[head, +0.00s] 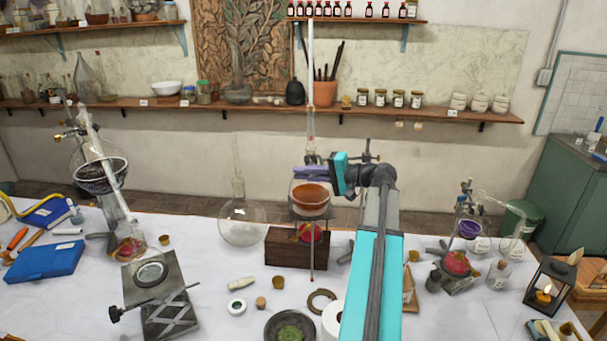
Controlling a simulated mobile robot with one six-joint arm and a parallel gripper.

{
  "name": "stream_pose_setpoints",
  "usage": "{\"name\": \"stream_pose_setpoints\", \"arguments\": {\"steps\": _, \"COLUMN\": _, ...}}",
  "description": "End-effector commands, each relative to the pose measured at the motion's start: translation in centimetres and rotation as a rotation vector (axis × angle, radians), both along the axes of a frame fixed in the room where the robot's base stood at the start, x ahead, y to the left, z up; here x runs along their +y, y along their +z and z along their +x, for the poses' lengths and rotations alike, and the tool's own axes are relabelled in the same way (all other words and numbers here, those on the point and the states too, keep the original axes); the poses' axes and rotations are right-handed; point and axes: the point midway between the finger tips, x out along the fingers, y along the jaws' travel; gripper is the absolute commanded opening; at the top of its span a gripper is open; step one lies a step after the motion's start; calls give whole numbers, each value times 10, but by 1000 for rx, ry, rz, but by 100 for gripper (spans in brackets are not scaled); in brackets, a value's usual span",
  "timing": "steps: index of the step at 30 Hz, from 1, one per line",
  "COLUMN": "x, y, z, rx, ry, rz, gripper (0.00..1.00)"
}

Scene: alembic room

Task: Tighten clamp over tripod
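A round flask with brown contents (312,196) sits upright over a dark tripod (310,217), with a red burner or heater (309,233) beneath it. A tall thin glass tube (310,80) rises from the flask. A metal clamp (369,156) shows at neck height, just right of the flask and partly hidden behind my arm. My gripper (308,172) reaches in from the right at the flask's neck, with purple finger-like parts and a teal body. Its fingertips overlap the neck in this view, so I cannot tell whether they touch or hold anything.
A wooden block (284,250) stands under the tripod. An empty round flask (242,222) is to its left. A lab jack (160,290) stands front left, and a lantern (548,292) front right. A green bowl (290,327), corks and a ring (321,301) lie in front.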

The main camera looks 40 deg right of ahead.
Motion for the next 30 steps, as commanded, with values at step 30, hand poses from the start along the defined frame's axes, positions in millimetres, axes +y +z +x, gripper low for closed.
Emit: {"name": "stream_pose_setpoints", "arguments": {"steps": 30, "x": 2, "y": 6, "z": 1, "rx": -125, "ry": 3, "rz": 164, "gripper": 0}}
